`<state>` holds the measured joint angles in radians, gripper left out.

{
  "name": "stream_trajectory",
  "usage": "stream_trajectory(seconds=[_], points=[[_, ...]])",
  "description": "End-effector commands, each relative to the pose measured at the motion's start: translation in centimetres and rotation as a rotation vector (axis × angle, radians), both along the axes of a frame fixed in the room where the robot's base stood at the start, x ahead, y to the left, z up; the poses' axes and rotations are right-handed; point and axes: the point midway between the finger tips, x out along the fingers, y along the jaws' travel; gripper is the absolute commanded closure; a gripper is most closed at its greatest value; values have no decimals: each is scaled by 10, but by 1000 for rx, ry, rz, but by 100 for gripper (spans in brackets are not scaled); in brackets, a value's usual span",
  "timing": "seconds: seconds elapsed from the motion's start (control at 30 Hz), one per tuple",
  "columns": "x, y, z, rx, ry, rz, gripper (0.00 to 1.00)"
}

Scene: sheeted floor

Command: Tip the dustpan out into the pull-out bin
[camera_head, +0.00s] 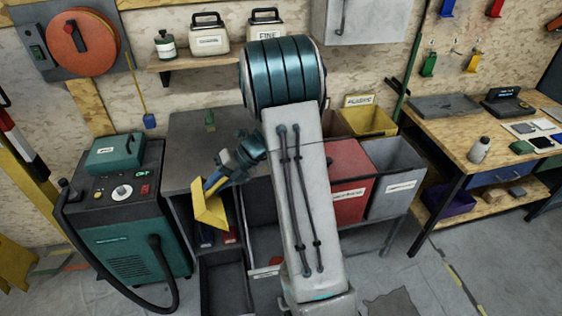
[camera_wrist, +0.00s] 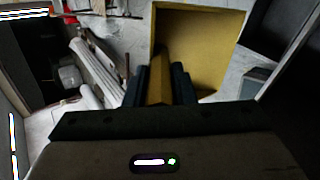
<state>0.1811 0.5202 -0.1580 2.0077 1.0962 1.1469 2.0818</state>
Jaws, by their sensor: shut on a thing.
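My gripper (camera_head: 225,172) is shut on the handle of the yellow dustpan (camera_head: 209,212). The dustpan hangs tilted below the gripper, left of my arm. In the wrist view the handle lies between the two fingers (camera_wrist: 160,88), and the broad pan (camera_wrist: 200,42) extends beyond them. I cannot make out any dirt in the pan. A dark open pull-out bin (camera_head: 222,288) stands out low from the grey cabinet, below the dustpan and apart from it. Its right side is partly near my arm, which hides what lies behind it.
A teal machine with a hose (camera_head: 140,235) stands on the left. A red bin (camera_head: 348,165) and a grey bin (camera_head: 392,180) stand right of my arm. A workbench (camera_head: 452,140) is at the right. Sheeted floor (camera_head: 440,270) is open at lower right.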

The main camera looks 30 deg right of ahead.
Motion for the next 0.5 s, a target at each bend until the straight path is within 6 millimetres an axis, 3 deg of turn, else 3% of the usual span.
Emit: stream_trajectory(seconds=[0.27, 0.5], points=[[-28, -10, 26, -264, -13, 403, 100], [-64, -55, 57, -571, -132, 770, 100]])
